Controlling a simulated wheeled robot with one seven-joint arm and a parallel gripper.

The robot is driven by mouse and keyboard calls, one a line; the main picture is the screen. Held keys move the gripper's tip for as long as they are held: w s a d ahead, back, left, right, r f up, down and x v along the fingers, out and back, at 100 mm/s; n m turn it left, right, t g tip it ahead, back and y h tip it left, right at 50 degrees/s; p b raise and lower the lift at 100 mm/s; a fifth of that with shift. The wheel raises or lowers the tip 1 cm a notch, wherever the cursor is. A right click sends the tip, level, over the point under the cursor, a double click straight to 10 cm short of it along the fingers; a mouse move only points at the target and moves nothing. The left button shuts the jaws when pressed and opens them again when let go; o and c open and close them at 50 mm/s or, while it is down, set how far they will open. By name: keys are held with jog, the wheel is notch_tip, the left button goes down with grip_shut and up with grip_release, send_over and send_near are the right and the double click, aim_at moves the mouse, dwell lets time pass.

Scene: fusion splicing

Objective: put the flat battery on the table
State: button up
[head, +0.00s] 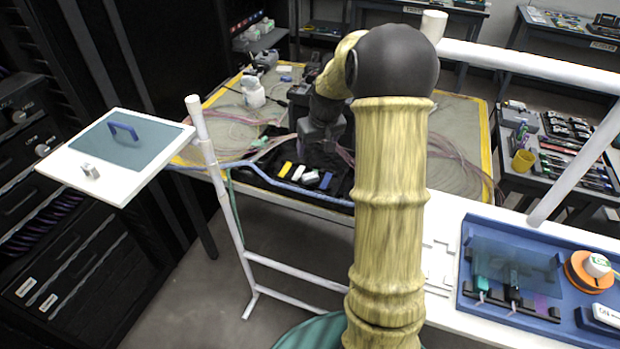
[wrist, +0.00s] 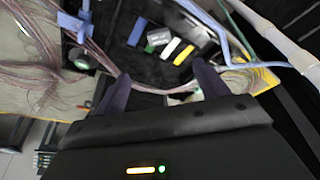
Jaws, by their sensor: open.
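The wrist view shows the yellow block (wrist: 183,55), a white block (wrist: 171,48), a grey-white one (wrist: 158,38) and a blue one (wrist: 137,32). I cannot tell which of these, if any, is the flat battery. My gripper (wrist: 163,85) is open over the near part of the table, with nothing visibly held. In the head view my gripper (head: 318,148) is dark, and its fingertips are unclear.
Pink cables (wrist: 175,91) and a light blue tube (head: 250,165) run across the table. A white bottle (head: 253,92) stands at its left. A white stand holds a panel (head: 110,150) at left. A blue tray (head: 470,300) lies at right. A yellow cup (head: 523,161) stands on another table.

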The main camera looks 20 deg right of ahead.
send_over(310, 175)
jog(key=s, duration=0.2)
notch_tip(310, 175, down, 10)
jog(key=shift+s+a, duration=0.1)
jog(key=shift+a, duration=0.05)
jog(key=shift+f, duration=0.1)
jog(key=p+x, duration=0.1)
jog(key=x, duration=0.4)
jog(key=shift+c, duration=0.2)
jog(key=c, duration=1.1)
jog(key=shift+c, duration=0.2)
notch_tip(310, 175, up, 10)
